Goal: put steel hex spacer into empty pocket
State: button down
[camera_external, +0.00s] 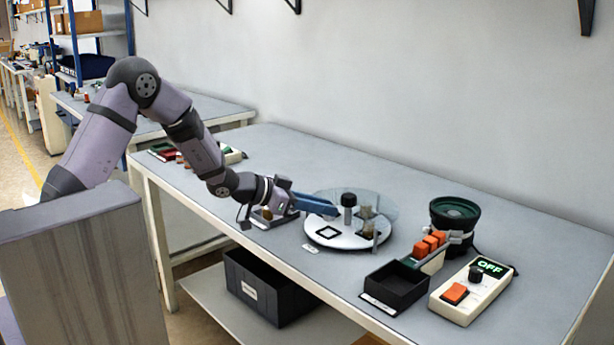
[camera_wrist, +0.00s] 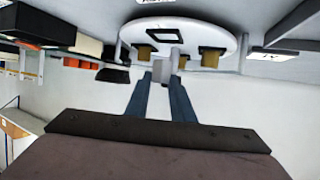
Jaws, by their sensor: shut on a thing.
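My gripper (camera_external: 325,208) has blue fingers and reaches from the left over the round white dial plate (camera_external: 345,240). In the wrist view the gripper (camera_wrist: 163,84) is shut on a small grey piece, apparently the steel hex spacer (camera_wrist: 163,70), at its fingertips. The spacer cannot be made out in the external view. A black-edged square pocket (camera_external: 327,233) looks empty on the near side of the plate; it also shows in the wrist view (camera_wrist: 165,35). Brass-coloured pieces (camera_wrist: 210,58) sit at other places on the plate. The spacer appears apart from the pocket.
A dark knob (camera_external: 348,199) stands at the plate's middle, beside a clear cover (camera_external: 378,203). To the right are orange blocks (camera_external: 430,244) on a track, a bowl feeder (camera_external: 455,213), a black tray (camera_external: 396,287) and a control box (camera_external: 473,291) reading OFF. The table's back is clear.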

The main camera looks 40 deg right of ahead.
aim_at(321, 235)
jog(key=shift+f, duration=1.8)
jog(key=shift+f, duration=0.1)
jog(key=shift+f, duration=0.15)
jog(key=c, duration=1.5)
grip_release()
jog(key=shift+c, duration=0.2)
